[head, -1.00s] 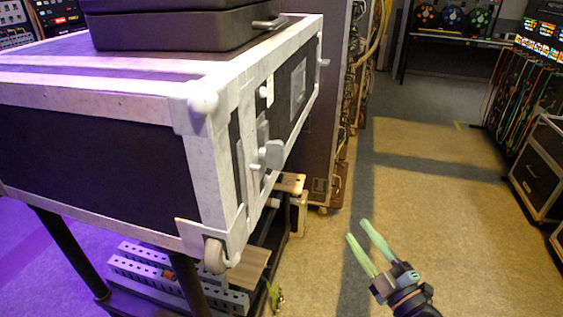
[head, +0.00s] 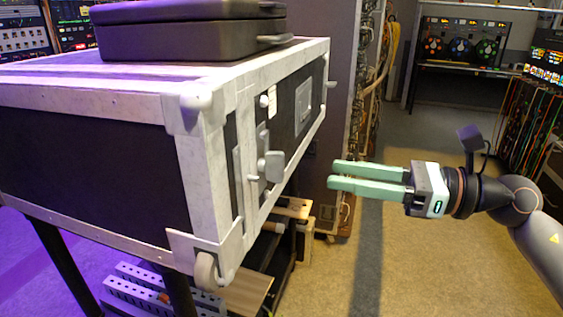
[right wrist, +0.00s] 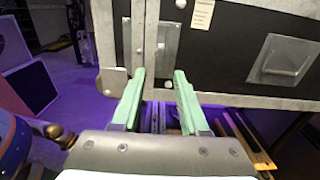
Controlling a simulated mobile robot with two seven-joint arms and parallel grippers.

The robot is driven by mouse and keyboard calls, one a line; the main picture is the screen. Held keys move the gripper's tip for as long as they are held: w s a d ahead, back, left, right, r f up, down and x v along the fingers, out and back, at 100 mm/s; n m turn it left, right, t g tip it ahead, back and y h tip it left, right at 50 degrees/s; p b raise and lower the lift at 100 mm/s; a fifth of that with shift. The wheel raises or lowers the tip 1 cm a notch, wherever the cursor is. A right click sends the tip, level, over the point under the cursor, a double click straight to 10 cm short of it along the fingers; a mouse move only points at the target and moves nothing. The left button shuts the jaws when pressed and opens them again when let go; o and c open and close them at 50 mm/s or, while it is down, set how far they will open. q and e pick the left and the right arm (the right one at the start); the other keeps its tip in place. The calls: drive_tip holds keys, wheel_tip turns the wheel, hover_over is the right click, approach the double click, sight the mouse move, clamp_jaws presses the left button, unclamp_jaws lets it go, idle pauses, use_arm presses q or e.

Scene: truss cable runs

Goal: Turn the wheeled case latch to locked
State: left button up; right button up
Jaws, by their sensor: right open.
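The wheeled case (head: 85,165) is black with pale metal edging and stands on a dark-legged stand. Its grey latch (head: 270,166) sticks out from the front face near the close corner. My right gripper (head: 333,174), with pale green fingers, is open and empty, pointing left at the front face and apart from the latch. In the right wrist view, the fingertips (right wrist: 160,72) spread just below the latch plate (right wrist: 167,42); the exact turn of the latch is hard to tell there. My left gripper is not in view.
A black case (head: 190,30) lies on top of the wheeled case. Slotted rails (head: 150,285) and a wooden board (head: 243,293) sit below it. A cable rack (head: 350,90) stands behind. The floor (head: 420,270) to the right is open.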

sight(280, 166)
drive_tip(key=p+x, duration=0.2)
drive_tip(key=x, duration=0.7)
drive_tip(key=shift+a+r, duration=0.1)
drive_tip(key=shift+a, duration=0.1)
drive_tip(key=shift+w+a+p, duration=0.15)
drive_tip(key=shift+a+p, duration=0.15)
drive_tip(key=shift+a, duration=0.1)
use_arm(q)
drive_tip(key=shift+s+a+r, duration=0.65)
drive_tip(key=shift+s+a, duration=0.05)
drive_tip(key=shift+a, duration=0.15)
use_arm(e)
drive_tip(key=shift+w, duration=0.1)
drive_tip(key=c, duration=0.6)
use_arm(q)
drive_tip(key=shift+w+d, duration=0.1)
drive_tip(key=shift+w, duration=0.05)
use_arm(e)
drive_tip(key=shift+a, duration=0.1)
clamp_jaws()
drive_tip(key=shift+f, duration=0.25)
